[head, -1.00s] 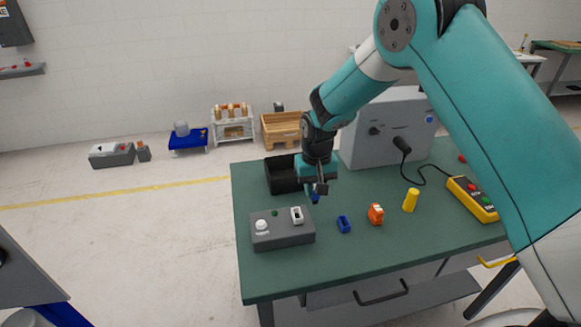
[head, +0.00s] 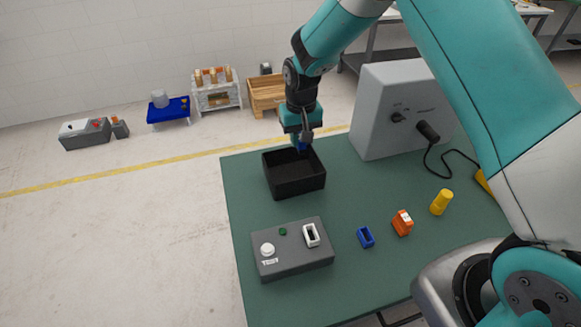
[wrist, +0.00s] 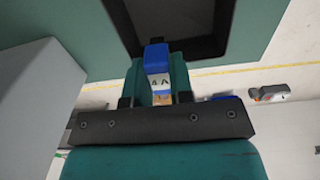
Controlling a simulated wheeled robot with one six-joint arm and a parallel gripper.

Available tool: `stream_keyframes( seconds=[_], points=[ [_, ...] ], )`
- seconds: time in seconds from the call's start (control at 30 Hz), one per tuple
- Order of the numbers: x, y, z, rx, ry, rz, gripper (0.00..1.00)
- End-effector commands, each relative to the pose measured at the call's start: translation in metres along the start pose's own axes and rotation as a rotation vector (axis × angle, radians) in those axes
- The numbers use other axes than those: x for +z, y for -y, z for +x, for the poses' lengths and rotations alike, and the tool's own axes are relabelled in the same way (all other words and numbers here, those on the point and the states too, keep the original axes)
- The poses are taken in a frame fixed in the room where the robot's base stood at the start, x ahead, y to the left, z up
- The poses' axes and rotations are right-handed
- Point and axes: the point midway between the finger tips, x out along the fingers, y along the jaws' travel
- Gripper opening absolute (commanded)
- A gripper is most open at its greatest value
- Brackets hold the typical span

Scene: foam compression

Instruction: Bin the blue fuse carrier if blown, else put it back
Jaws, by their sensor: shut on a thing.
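My gripper (head: 303,138) is shut on the blue fuse carrier (head: 302,148) and holds it at the back rim of the black bin (head: 296,189). The bin looks empty. A blue socket (head: 366,237) stands open on the table. The grey tester box (head: 300,262) has a white socket (head: 311,235) with a dark opening, a dark green lamp (head: 283,231) and a white button (head: 267,250).
An orange carrier (head: 402,223) and a yellow cylinder (head: 441,202) stand right of the blue socket. A large grey box (head: 385,115) with a plugged cable stands at the back right of the green table (head: 345,185). The table middle is clear.

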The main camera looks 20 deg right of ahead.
Motion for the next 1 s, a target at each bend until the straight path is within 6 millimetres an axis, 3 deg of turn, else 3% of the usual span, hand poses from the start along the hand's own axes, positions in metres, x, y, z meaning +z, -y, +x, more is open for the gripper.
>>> stream_keyframes(
  seconds=[0.4, 0.77, 0.8, 0.9, 1.0],
  points=[
    [0.0, 0.002, 0.05, 0.0, 0.0, -0.003, 0.0],
    [0.0, 0.003, 0.055, 0.0, 0.0, -0.004, 0.0],
    [0.0, 0.003, 0.055, 0.0, 0.0, -0.004, 0.26],
    [0.0, 0.003, 0.055, 0.0, 0.0, -0.004, 0.49],
    [0.0, 0.003, 0.055, 0.0, 0.0, -0.004, 0.51]
  ],
)
